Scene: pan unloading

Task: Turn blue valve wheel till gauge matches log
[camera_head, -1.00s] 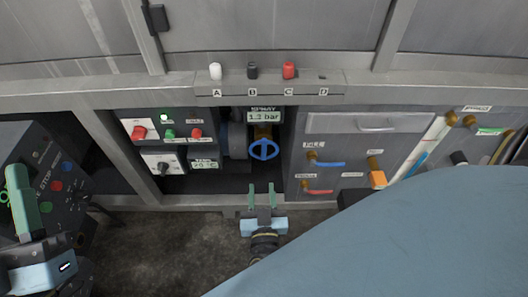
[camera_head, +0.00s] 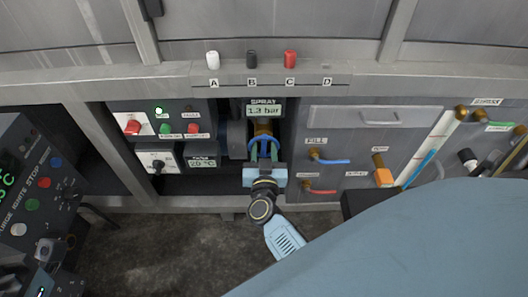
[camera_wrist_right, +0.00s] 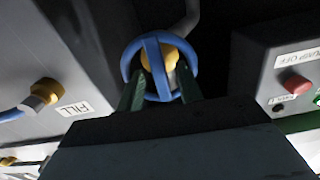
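The blue valve wheel (camera_head: 262,147) sits on a brass fitting in the recess under the SPRAY gauge (camera_head: 264,111), which appears to read 1.3 bar. My right gripper (camera_head: 265,158) is at the wheel. In the right wrist view the wheel (camera_wrist_right: 152,42) has a vertical spoke. The green fingers of my right gripper (camera_wrist_right: 160,88) stand apart, one at each lower side of the rim; I cannot tell whether they touch it. My left gripper's fingers do not show. I see no readable log.
Left of the wheel is a switch panel (camera_head: 150,113) with red and green buttons. Right of it is a grey cabinet (camera_head: 345,140) with FILL and other taps. A ledge (camera_head: 270,79) above has letters A to D and three knobs. A dark console (camera_head: 30,170) stands at the left.

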